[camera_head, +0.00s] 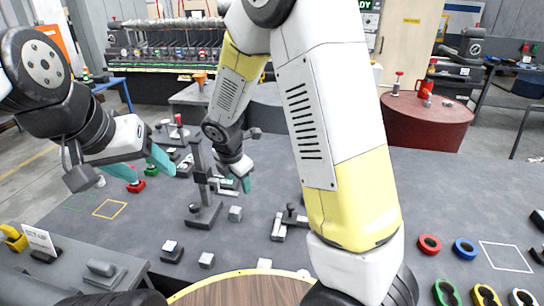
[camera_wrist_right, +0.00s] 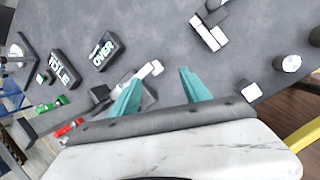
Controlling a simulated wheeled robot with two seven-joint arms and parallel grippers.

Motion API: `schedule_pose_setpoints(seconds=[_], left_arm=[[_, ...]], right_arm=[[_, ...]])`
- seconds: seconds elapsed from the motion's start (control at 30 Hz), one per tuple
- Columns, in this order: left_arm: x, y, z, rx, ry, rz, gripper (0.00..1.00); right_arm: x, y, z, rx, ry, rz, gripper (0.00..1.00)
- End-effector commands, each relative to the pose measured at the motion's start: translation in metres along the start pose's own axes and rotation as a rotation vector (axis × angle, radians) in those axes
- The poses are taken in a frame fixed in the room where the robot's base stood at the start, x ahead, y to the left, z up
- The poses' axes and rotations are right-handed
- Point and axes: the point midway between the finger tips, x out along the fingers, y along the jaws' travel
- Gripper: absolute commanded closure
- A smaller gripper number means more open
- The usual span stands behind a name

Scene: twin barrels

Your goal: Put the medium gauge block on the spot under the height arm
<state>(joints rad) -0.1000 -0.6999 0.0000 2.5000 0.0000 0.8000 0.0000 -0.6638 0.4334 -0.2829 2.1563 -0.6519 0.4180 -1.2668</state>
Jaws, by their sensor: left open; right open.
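A dark height stand (camera_head: 200,165) with an upright post and flat base stands mid-table in the head view. I cannot tell which is the medium gauge block, and the spot under the arm is not clear. My right gripper (camera_head: 236,183) is open just behind and right of the post. In the right wrist view its open fingers (camera_wrist_right: 160,95) show nothing held. My left gripper (camera_head: 141,166) is open, left of the stand.
A dark tool with a light part (camera_head: 280,226) lies right of the stand. Black labelled blocks (camera_wrist_right: 102,52) show in the right wrist view. Coloured rings (camera_head: 465,248) lie at the right. A round wooden surface (camera_head: 245,290) is at the near edge. A yellow outlined square (camera_head: 110,209) is bare.

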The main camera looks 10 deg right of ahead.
Motion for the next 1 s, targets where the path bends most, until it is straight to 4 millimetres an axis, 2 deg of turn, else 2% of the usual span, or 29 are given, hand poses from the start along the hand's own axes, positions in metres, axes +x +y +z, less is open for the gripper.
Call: schedule_pose_setpoints(seconds=[0.03, 0.1, 0.3, 0.47, 0.6, 0.8, 1.0], left_arm=[[0.0, 0.0, 0.0, 0.0, 0.0, 0.0, 0.41], [0.0, 0.0, 0.0, 0.0, 0.0, 0.0, 0.41], [0.0, 0.0, 0.0, 0.0, 0.0, 0.0, 0.41], [0.0, 0.0, 0.0, 0.0, 0.0, 0.0, 0.41], [0.0, 0.0, 0.0, 0.0, 0.0, 0.0, 0.41], [0.0, 0.0, 0.0, 0.0, 0.0, 0.0, 0.41], [0.0, 0.0, 0.0, 0.0, 0.0, 0.0, 0.41]], right_arm=[[-0.023, -0.008, 0.016, 0.157, 0.016, 0.019, 0.46], [-0.051, -0.023, 0.03, 0.377, 0.043, 0.03, 0.46], [-0.125, -0.072, 0.057, 0.977, 0.131, 0.057, 0.46], [-0.179, -0.116, 0.063, 1.428, 0.216, 0.072, 0.46], [-0.218, -0.151, 0.056, 1.781, 0.297, 0.081, 0.46], [-0.249, -0.183, 0.04, 2.115, 0.389, 0.081, 0.46], [-0.257, -0.192, 0.033, 2.219, 0.42, 0.075, 0.46]])
